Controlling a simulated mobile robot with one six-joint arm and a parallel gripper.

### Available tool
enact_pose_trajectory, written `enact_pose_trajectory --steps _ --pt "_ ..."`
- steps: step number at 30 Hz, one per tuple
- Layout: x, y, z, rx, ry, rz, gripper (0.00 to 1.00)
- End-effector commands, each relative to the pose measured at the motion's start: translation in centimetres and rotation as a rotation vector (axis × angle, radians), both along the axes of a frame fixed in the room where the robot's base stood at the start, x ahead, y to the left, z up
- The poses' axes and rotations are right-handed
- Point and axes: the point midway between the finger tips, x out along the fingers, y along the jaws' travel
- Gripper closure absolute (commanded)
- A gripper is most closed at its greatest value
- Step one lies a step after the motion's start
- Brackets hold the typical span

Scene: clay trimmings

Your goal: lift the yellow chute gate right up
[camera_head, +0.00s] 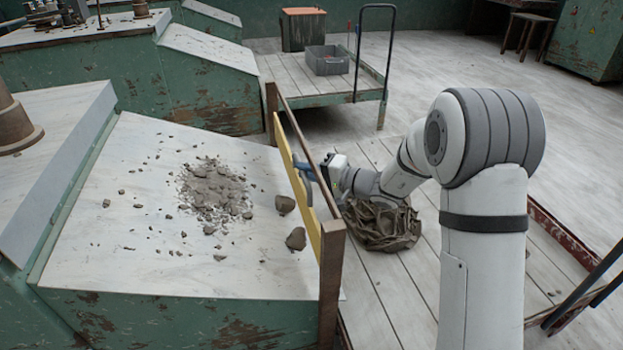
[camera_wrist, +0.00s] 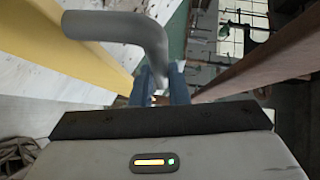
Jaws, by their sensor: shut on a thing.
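The yellow chute gate (camera_head: 297,183) stands across the low right edge of the pale sloping chute (camera_head: 130,220), between two brown posts. In the wrist view, the yellow gate (camera_wrist: 85,45) runs along the upper left. A grey bent handle (camera_wrist: 115,27) sticks out from it. My gripper (camera_head: 304,171) reaches over from the right side of the gate. Its blue fingers also show in the wrist view (camera_wrist: 161,80), shut on the handle. The grip itself is partly hidden, and I cannot tell whether the gate's bottom edge touches the chute.
A brown rail (camera_head: 305,150) runs alongside the gate's top, close to my gripper. Clay crumbs (camera_head: 213,190) and two larger lumps (camera_head: 296,238) lie on the chute.

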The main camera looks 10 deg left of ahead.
Motion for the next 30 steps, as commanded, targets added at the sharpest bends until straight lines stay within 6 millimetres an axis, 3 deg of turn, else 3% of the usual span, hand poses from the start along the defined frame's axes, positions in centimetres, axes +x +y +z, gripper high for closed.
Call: enact_pose_trajectory --steps 5,6,13,22,30 --pt "0.1 0.0 0.1 0.003 -0.003 0.0 1.0" --pt "0.1 0.0 0.1 0.003 -0.003 0.0 0.82" --pt "0.0 0.0 0.1 0.002 -0.002 0.001 0.64" --pt "-0.1 -0.4 0.1 0.001 -0.001 0.0 0.64" --pt "-1.3 -4.5 0.8 0.002 0.001 -0.004 0.64"
